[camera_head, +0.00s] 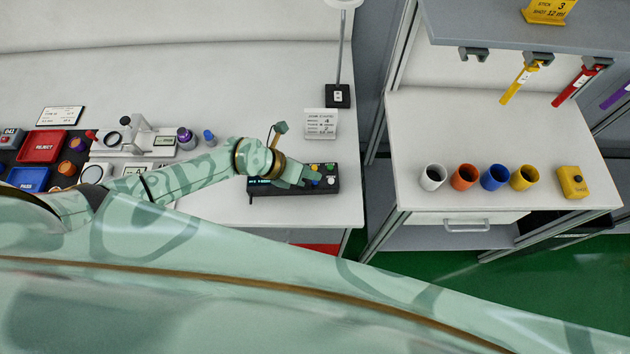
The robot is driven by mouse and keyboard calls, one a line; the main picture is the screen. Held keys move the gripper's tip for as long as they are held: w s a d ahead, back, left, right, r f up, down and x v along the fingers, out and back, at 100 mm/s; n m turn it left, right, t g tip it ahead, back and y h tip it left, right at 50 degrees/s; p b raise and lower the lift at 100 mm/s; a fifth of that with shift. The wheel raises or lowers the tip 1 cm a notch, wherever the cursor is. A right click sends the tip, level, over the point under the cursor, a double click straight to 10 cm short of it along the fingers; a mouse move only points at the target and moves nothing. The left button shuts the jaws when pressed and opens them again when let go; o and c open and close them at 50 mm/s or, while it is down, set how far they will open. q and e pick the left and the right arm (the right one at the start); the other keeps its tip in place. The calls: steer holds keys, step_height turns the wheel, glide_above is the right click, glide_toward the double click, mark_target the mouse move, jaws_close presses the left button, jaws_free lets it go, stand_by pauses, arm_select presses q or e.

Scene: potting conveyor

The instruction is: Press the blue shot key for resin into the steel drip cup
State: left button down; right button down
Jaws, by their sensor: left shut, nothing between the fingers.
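The black key box (328,189) lies near the front right of the left bench. Small yellow, green and white keys show at its right end, and a lit display shows at its left end. I cannot make out a blue key; my left gripper (311,177) hides part of the box. That gripper is shut and empty, its tips over the box by the keys. Whether it touches a key I cannot tell. I cannot make out a steel drip cup by the box. My right gripper is not in view.
A lamp post (339,94) and a printed card (321,123) stand behind the box. Red (44,146) and blue (28,179) trays lie at left. On the right table stand white (433,178), orange (464,178), blue (494,178) and yellow (524,178) cups. A gap separates the benches.

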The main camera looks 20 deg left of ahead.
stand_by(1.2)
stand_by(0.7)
arm_select(q)
steer(key=shift+f, duration=0.4)
steer(key=shift+f+b, duration=0.45)
steer(key=shift+b, duration=0.05)
stand_by(0.5)
steer(key=shift+r, duration=0.1)
steer(key=shift+r+p, duration=0.8)
steer(key=shift+p, duration=0.2)
step_height(320, 180, up, 5)
steer(key=p, duration=0.5)
